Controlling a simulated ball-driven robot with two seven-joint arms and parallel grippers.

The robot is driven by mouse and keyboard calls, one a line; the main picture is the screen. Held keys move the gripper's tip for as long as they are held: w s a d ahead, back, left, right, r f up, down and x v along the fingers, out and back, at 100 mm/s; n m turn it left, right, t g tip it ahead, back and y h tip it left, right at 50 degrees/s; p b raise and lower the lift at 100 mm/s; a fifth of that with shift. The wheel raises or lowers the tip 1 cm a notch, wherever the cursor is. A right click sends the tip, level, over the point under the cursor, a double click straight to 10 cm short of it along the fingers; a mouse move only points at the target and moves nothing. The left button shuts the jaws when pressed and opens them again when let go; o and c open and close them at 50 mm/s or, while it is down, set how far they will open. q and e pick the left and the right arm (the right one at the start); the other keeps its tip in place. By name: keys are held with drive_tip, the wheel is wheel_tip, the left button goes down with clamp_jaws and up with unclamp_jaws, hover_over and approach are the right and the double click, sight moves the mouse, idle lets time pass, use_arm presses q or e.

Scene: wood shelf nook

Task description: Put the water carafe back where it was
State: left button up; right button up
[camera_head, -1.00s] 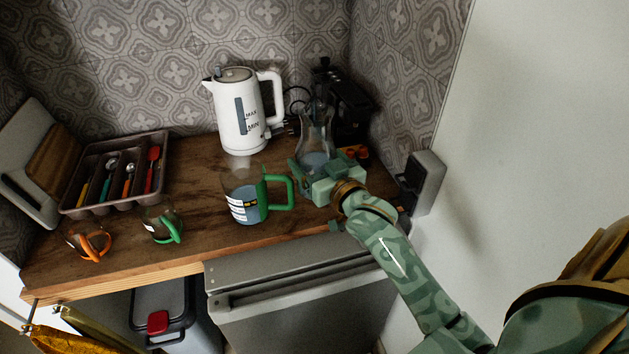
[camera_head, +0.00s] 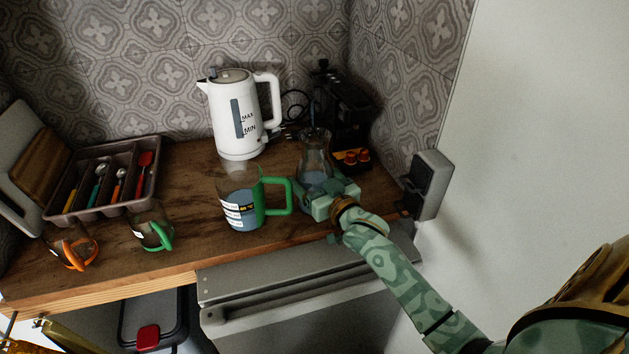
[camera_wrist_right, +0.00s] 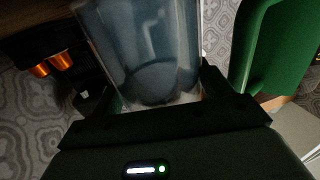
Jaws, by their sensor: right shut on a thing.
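The water carafe (camera_head: 315,152) is clear glass with a narrow neck and some water low inside. It stands upright at the right part of the wooden counter (camera_head: 190,185), behind and to the right of the green-handled jug. My right gripper (camera_head: 328,194) is shut on the carafe's lower body. In the right wrist view the carafe (camera_wrist_right: 140,45) fills the space between the fingers (camera_wrist_right: 160,105). I cannot tell whether the base touches the counter, as the gripper hides part of it.
A measuring jug with green handle (camera_head: 240,205) is close left of the gripper. A white kettle (camera_head: 237,120) stands behind. A black coffee machine (camera_head: 345,110) and orange capsules (camera_head: 352,157) are behind right. Two glass mugs (camera_head: 152,230) and a cutlery tray (camera_head: 105,180) are left.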

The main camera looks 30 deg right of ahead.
drive_tip(key=o, duration=1.2)
drive_tip(key=shift+s+r, duration=0.1)
drive_tip(key=s, duration=0.4)
drive_tip(key=s+p, duration=0.1)
drive_tip(key=s, duration=0.3)
drive_tip(key=s+p, duration=0.1)
drive_tip(key=s, duration=0.3)
drive_tip(key=shift+a, duration=0.25)
drive_tip(key=shift+w, duration=0.1)
